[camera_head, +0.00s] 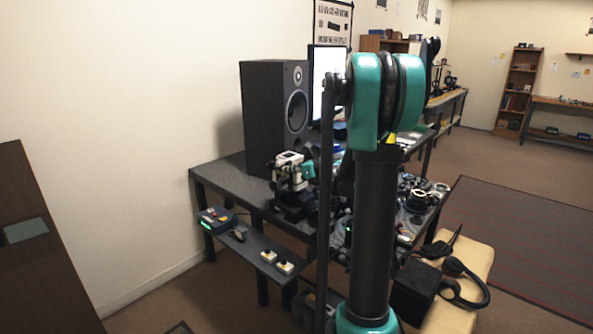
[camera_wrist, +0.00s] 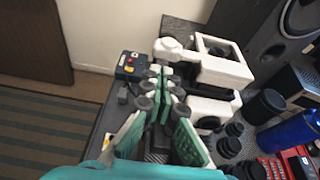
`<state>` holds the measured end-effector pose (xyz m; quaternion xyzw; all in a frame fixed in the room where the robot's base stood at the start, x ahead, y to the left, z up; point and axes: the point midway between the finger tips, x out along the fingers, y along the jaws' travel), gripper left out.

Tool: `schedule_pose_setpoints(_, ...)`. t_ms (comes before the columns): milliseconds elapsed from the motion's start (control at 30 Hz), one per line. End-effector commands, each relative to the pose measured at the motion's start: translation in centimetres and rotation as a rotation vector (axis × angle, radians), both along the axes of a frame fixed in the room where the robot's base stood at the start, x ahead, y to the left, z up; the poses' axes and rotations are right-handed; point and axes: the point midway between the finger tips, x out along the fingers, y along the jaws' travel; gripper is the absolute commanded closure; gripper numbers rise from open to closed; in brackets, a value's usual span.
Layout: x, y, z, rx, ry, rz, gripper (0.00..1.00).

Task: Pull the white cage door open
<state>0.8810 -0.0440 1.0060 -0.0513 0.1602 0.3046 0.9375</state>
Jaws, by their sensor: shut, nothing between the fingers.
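A white, boxy cage-like part with a square opening (camera_wrist: 236,70) is in the upper middle of the wrist view. White blocks lie just below it. In the head view a small white and black device (camera_head: 289,160) stands on the desk, beside the speaker; it looks like the same thing. I cannot make out a separate door or whether it is open. My gripper (camera_wrist: 163,78), with green pads and dark knuckles, is shut and empty. Its tips are just left of the white part in the picture; contact cannot be told. In the head view my arm hides part of the desk.
A control box with coloured buttons (camera_head: 216,219) sits on a low shelf at the desk's left; it also shows in the wrist view (camera_wrist: 130,66). A tall black speaker (camera_head: 270,115) stands behind the device. A blue cylinder (camera_wrist: 287,132) and dark round parts crowd the right.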

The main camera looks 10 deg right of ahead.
Motion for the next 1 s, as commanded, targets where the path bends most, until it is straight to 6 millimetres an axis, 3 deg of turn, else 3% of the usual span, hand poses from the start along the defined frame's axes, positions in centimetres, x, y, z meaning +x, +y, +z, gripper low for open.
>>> schedule_pose_setpoints(200,1.4,1.0,-0.6,-0.001,-0.001,0.0,1.0)
schedule_pose_setpoints(633,1.5,1.1,-0.7,-0.001,0.001,0.0,1.0)
schedule_pose_setpoints(1000,1.5,1.2,0.8,0.099,0.073,-0.001,1.0)
